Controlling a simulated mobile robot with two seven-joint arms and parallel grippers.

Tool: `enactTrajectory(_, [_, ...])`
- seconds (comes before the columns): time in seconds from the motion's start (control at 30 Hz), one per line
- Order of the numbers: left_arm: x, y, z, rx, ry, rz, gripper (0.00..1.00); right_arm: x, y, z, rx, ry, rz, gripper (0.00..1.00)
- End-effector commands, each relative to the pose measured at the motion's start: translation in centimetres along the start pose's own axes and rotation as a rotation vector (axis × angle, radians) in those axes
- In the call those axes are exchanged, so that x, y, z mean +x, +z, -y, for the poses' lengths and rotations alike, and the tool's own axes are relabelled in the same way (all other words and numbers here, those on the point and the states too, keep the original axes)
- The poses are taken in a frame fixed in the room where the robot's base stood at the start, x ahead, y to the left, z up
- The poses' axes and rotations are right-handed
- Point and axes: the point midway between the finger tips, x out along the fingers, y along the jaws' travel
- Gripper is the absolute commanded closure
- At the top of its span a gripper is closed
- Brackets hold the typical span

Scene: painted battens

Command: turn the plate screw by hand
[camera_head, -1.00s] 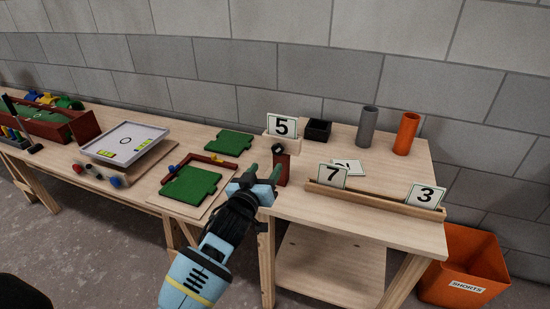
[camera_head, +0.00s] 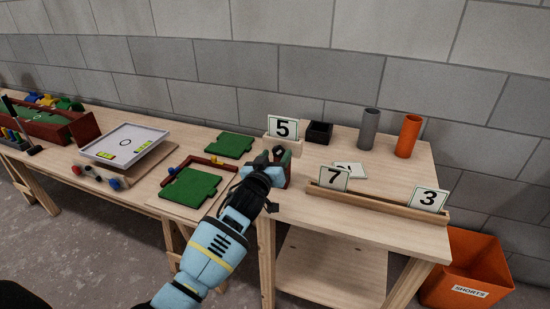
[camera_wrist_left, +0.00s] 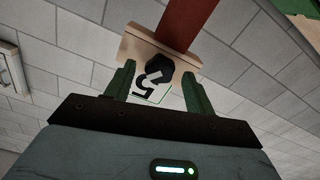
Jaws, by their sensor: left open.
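The plate screw shows as a black knob (camera_wrist_left: 159,69) in the left wrist view, on a pale wooden plate (camera_wrist_left: 135,45) joined to a red-brown post (camera_wrist_left: 186,18). In the head view the knob (camera_head: 279,152) is partly hidden by my gripper. My left gripper (camera_head: 270,163) is at the post by the bench's left end. In the left wrist view its two green fingers (camera_wrist_left: 160,72) are open, one on each side of the knob. I cannot tell whether they touch it. My right gripper is not in view.
A number 5 card (camera_head: 283,128) stands behind the knob. A black box (camera_head: 319,132), a grey tube (camera_head: 369,129) and an orange tube (camera_head: 408,136) stand at the back. A wooden rail (camera_head: 375,203) holds cards 7 and 3. Green panels (camera_head: 190,188) lie left.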

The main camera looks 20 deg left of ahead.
Motion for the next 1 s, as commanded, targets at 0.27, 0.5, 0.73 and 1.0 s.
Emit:
enactTrajectory(0.27, [0.01,0.02,-0.03,0.000,0.000,0.000,0.52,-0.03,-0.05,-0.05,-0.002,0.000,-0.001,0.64])
enactTrajectory(0.5, [0.00,0.02,-0.02,0.000,0.000,0.000,0.84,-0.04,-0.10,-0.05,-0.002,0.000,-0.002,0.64])
enactTrajectory(0.73, [0.00,0.02,-0.03,0.009,0.000,0.000,0.90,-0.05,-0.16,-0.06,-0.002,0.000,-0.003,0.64])
enactTrajectory(1.0, [0.00,-0.04,-0.06,0.107,0.001,0.000,0.90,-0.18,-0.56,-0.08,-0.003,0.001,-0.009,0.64])
